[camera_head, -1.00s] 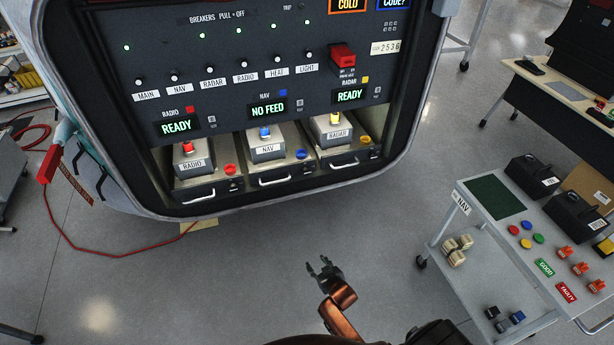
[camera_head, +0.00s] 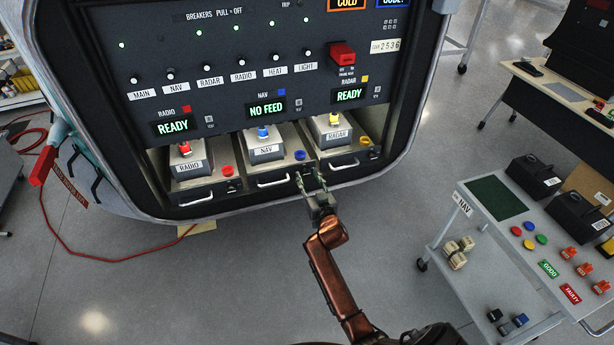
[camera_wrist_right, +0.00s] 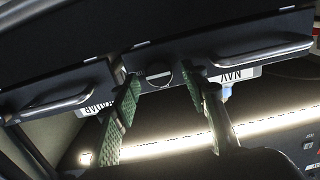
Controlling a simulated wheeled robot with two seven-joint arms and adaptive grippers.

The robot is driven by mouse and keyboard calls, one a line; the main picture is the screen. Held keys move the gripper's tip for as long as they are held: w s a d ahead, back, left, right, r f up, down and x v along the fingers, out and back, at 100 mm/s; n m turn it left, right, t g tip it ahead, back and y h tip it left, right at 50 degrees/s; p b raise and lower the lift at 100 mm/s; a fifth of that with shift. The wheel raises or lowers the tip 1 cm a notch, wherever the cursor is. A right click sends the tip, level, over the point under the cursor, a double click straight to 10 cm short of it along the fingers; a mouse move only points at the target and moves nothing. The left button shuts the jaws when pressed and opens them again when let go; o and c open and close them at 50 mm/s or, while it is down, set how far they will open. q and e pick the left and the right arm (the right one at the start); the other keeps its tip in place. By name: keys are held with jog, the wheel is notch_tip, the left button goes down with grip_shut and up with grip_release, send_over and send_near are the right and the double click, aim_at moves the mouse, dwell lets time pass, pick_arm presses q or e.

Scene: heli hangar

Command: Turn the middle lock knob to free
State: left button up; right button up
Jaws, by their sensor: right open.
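The three drawers RADIO, NAV and RADAR sit low in the panel. The middle NAV drawer (camera_head: 273,180) has a handle at its front and a lock knob to the right of it, largely hidden by my right gripper in the head view. In the right wrist view the lock knob (camera_wrist_right: 158,73) is a dark disc with a pale bar lying about level. My right gripper (camera_head: 311,180) is open, its green-padded fingers (camera_wrist_right: 160,92) on either side of the knob in that picture. Contact cannot be told. My left gripper is not in view.
The NAV display (camera_head: 267,109) reads NO FEED; the RADIO display (camera_head: 177,127) and RADAR display (camera_head: 349,95) read READY. A cart (camera_head: 471,243) with colored buttons and blocks stands at right. A red cable (camera_head: 75,254) lies on the floor at left.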

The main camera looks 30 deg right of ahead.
jog(key=shift+w+d, duration=0.15)
jog(key=shift+w, duration=0.45)
grip_shut()
